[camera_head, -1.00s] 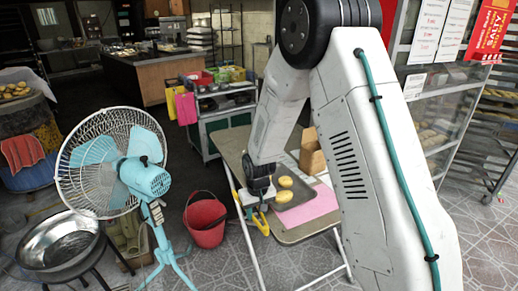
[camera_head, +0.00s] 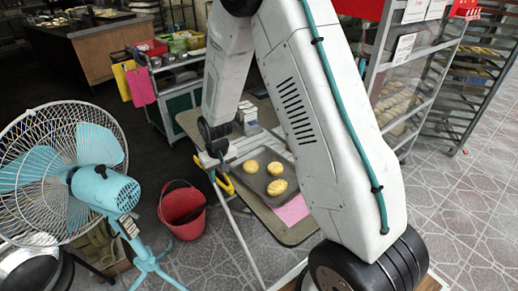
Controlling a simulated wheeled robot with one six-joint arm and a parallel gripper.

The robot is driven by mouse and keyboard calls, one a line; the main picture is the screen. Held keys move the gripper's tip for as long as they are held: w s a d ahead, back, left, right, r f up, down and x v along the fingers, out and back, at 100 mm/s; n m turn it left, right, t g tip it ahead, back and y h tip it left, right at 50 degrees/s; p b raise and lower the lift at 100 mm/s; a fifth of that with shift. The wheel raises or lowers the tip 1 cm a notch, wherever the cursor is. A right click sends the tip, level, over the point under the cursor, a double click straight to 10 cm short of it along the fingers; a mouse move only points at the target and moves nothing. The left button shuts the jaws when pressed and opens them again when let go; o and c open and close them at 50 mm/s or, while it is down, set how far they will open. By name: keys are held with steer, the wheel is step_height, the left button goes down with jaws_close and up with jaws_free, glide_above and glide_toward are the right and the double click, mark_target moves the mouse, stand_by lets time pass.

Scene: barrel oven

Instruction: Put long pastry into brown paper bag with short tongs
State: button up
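Three golden pastries lie on a dark tray (camera_head: 264,151) on the folding table: a left one (camera_head: 251,166), a right one (camera_head: 275,168) and a slightly longer front one (camera_head: 277,187). My gripper (camera_head: 221,168) is over the table's left edge, left of the tray. A yellow object (camera_head: 227,184), perhaps the tongs, shows just below it; I cannot tell whether it is held. The fingers are too small and dark to read. No brown paper bag can be made out; my arm hides the table's right part.
The table (camera_head: 295,232) has a pink sheet (camera_head: 291,209) at its front and a small whitish object (camera_head: 247,117) at its back. A red bucket (camera_head: 182,208) and a blue fan (camera_head: 88,180) stand at left. A glass-fronted shelf (camera_head: 410,85) stands at right.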

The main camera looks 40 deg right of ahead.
steer(key=d+r+m, duration=0.1)
steer(key=d, duration=0.1)
steer(key=d+r+m+g, duration=0.1)
steer(key=d, duration=0.2)
steer(key=s+d+r+m+g, duration=0.1)
steer(key=d+r, duration=0.1)
steer(key=shift+s+d+r, duration=0.1)
steer(key=shift+d, duration=0.05)
steer(key=s+d+r+m+g+y, duration=0.1)
steer(key=s+d+r+m+y, duration=0.25)
steer(key=s+r+m, duration=0.55)
steer(key=s+a+r+m+t+y, duration=0.1)
steer(key=s+a+r+m+y, duration=0.2)
steer(key=s+a+y, duration=0.1)
steer(key=shift+s+r+m, duration=0.3)
steer(key=shift+s+m, duration=0.1)
steer(key=shift+a+f, duration=0.1)
step_height(320, 180, down, 10)
